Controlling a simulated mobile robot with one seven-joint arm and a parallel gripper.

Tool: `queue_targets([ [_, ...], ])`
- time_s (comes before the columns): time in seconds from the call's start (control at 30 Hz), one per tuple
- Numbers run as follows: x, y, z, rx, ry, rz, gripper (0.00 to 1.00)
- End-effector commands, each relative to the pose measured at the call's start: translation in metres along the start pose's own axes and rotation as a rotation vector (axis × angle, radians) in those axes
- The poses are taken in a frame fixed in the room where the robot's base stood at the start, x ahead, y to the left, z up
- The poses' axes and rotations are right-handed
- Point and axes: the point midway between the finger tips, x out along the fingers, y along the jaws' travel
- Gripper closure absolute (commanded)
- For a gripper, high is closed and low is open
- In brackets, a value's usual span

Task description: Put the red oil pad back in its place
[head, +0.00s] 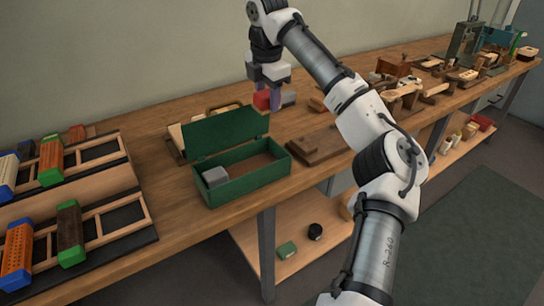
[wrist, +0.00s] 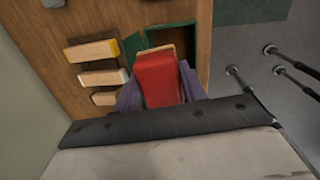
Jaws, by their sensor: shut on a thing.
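The red oil pad (head: 262,100) is held in my gripper (head: 270,101), above the workbench and behind the green box. In the wrist view the red pad (wrist: 157,80) sits between the two purple fingers of my gripper (wrist: 158,92). An open green box (head: 255,182) stands near the bench's front edge, its lid (head: 228,134) raised at the back. A grey block (head: 215,176) lies in its left end; the visible right part looks empty. The wrist view shows the green box (wrist: 187,22) beyond the pad, partly hidden by it.
Racks with coloured brush blocks (head: 68,232) fill the bench's left end. A brown wooden board (head: 318,145) lies right of the box. Several pale blocks (wrist: 103,77) lie left of the pad in the wrist view. Wooden tools (head: 405,88) crowd the bench farther right.

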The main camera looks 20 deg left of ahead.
Motion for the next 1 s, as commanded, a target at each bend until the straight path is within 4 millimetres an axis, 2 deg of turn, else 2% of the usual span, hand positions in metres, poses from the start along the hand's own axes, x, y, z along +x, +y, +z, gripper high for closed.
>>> queue_targets([
  [0.37,0.004,-0.001,0.0,0.001,0.0,0.0,0.77],
  [0.47,0.019,-0.003,-0.001,0.001,-0.001,-0.001,0.77],
  [0.8,0.105,-0.016,-0.01,0.001,0.0,-0.002,0.77],
  [1.0,0.13,-0.019,-0.013,0.001,-0.001,0.0,0.77],
])
